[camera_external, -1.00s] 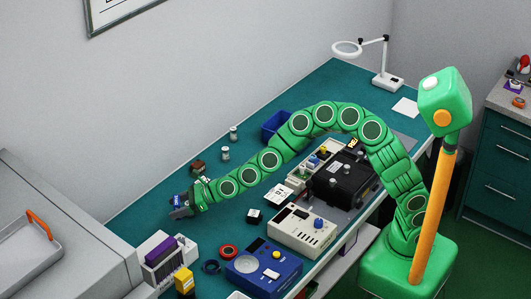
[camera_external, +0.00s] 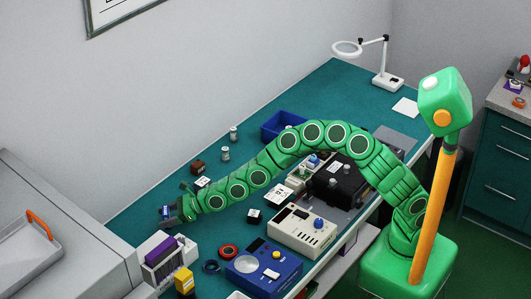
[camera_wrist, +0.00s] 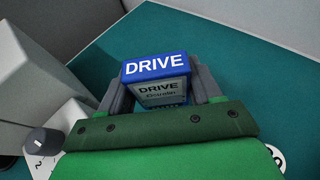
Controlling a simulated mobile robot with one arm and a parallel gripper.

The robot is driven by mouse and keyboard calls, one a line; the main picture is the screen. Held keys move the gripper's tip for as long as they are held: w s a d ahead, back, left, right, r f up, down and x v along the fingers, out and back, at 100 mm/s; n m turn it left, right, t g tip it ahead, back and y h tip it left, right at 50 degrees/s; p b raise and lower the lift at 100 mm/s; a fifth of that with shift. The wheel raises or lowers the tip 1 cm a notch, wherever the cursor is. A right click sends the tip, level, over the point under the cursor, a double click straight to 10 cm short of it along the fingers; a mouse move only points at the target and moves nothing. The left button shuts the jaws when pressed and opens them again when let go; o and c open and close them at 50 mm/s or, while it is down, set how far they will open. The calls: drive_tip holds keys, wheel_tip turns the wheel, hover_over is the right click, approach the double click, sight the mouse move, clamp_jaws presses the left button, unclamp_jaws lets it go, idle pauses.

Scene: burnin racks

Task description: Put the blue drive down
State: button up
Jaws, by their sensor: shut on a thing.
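The blue drive (camera_wrist: 155,68) has a white DRIVE label on its top edge and a grey label on its face. My gripper (camera_wrist: 158,90) is shut on it, with one dark finger on each side in the wrist view. In the external view my gripper (camera_external: 177,212) and the small blue drive (camera_external: 165,210) are at the left end of the teal bench (camera_external: 130,224). I cannot tell whether the drive touches the bench.
A grey machine (camera_external: 75,240) is to the left. A blue instrument (camera_external: 265,265) and a beige one (camera_external: 303,232) stand to the right. Bare bench lies behind the drive.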

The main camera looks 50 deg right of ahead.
drive_tip(key=shift+w+a+f, duration=0.2)
drive_tip(key=shift+w+f, duration=0.1)
drive_tip(key=shift+f, duration=1.65)
drive_tip(key=shift+f, duration=0.1)
drive_tip(key=o, duration=1.1)
